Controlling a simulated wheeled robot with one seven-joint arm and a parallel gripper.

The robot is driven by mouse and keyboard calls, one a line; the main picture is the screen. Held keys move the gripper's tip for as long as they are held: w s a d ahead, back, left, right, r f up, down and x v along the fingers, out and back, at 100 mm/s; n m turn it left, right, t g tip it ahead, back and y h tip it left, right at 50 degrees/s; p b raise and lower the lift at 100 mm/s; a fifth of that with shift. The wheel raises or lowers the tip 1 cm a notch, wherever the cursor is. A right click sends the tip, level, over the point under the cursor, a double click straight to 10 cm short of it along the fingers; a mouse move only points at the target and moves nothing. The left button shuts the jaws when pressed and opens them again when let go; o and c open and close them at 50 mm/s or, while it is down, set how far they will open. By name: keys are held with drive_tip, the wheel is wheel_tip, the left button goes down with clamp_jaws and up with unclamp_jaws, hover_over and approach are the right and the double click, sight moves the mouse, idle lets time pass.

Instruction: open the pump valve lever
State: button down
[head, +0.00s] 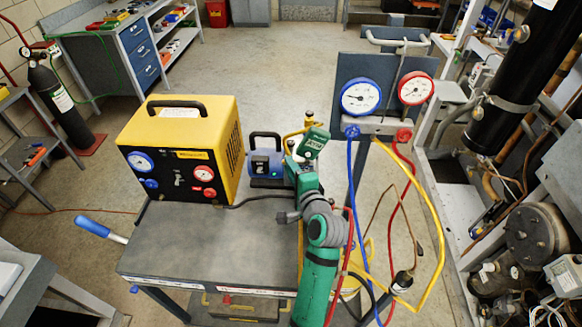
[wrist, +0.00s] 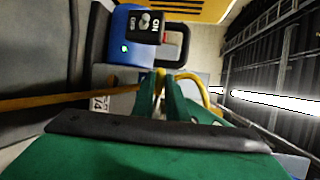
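The blue vacuum pump (head: 265,165) stands at the back right of the cart top, beside the yellow machine. A yellow curved pipe (head: 297,131) rises behind my gripper at the pump's right side. It also shows in the wrist view (wrist: 190,80), next to the fingertips. My green gripper (head: 291,158) is right beside the pump. In the wrist view its two fingers (wrist: 160,80) are close together, with a bit of yellow between or just behind their tips. I cannot tell whether they touch it. The valve lever is not clearly distinguishable; my gripper covers part of that area.
The yellow machine (head: 190,150) with gauges fills the cart's back left. Blue, red and yellow hoses hang from the gauge stand (head: 388,125) close right of my arm. The cart's front top (head: 205,240) is bare. The wrist view shows the pump's switch (wrist: 147,27).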

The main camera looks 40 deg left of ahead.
drive_tip(key=shift+f+n+h, duration=0.6)
drive_tip(key=shift+n+h, duration=0.1)
drive_tip(key=shift+n, duration=0.5)
drive_tip(key=c, duration=1.7)
unclamp_jaws()
drive_tip(key=shift+c, duration=0.2)
drive_tip(key=v, duration=1)
drive_tip(key=shift+s+d+r, duration=0.2)
drive_tip(key=shift+d, duration=0.1)
